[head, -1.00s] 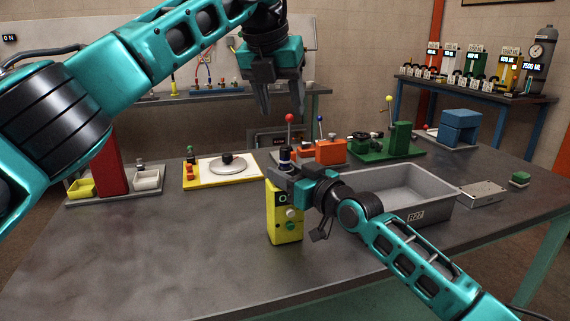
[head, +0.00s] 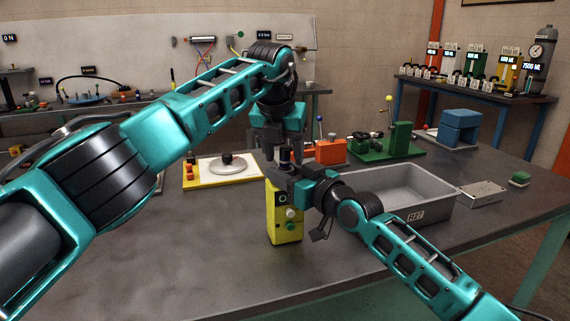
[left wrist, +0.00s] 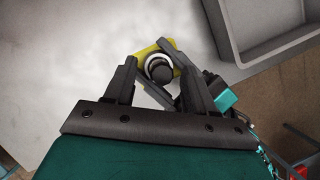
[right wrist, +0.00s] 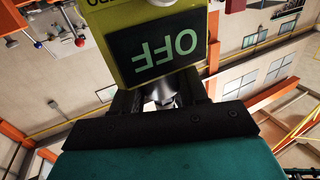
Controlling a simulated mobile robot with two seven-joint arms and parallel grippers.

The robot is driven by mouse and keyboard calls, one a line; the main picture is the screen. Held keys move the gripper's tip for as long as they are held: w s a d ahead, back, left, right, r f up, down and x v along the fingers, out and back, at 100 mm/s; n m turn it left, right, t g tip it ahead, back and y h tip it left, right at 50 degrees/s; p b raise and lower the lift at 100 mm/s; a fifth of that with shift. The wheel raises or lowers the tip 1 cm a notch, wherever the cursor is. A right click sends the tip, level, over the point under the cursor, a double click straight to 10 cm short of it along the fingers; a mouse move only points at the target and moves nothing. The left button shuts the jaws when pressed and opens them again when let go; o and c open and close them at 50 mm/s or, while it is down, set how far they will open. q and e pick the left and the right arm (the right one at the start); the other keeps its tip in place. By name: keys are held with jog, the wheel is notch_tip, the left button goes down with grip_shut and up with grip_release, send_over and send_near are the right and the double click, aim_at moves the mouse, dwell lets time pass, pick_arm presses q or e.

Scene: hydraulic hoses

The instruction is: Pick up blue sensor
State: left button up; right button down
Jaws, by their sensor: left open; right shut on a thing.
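A yellow device (head: 286,215) stands upright on the table; its dark display reads OFF, upside down in the right wrist view (right wrist: 157,50). A dark cylinder with a pale band, apparently the blue sensor (head: 284,157), rises from its top; from above it shows as a round end (left wrist: 159,69). My right gripper (right wrist: 162,90) is shut on a metal neck between the device and the cylinder; whether it belongs to the sensor is unclear. My left gripper (left wrist: 158,72) is open, pointing down, with its fingers on either side of the cylinder, apparently not touching it.
A grey bin marked R27 (head: 416,216) stands right of the device, behind my right forearm. A white and yellow plate (head: 222,170) lies behind left; an orange block (head: 330,151) and a green fixture (head: 400,139) stand behind. The front left tabletop is clear.

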aim_at(285, 146)
pick_arm(q)
jog(key=shift+w+f, duration=0.1)
jog(key=shift+f, duration=0.1)
grip_shut()
dwell(0.4)
jog(key=shift+r, duration=0.15)
jog(key=shift+r, duration=1.7)
jog(key=s+a, duration=0.2)
jog(key=s, duration=0.6)
jog(key=s+a, duration=0.3)
jog(key=s, duration=0.6)
jog(key=shift+s, duration=0.15)
jog(key=shift+f, duration=0.1)
pick_arm(e)
jog(key=c, duration=0.5)
grip_release()
jog(key=shift+s, duration=0.1)
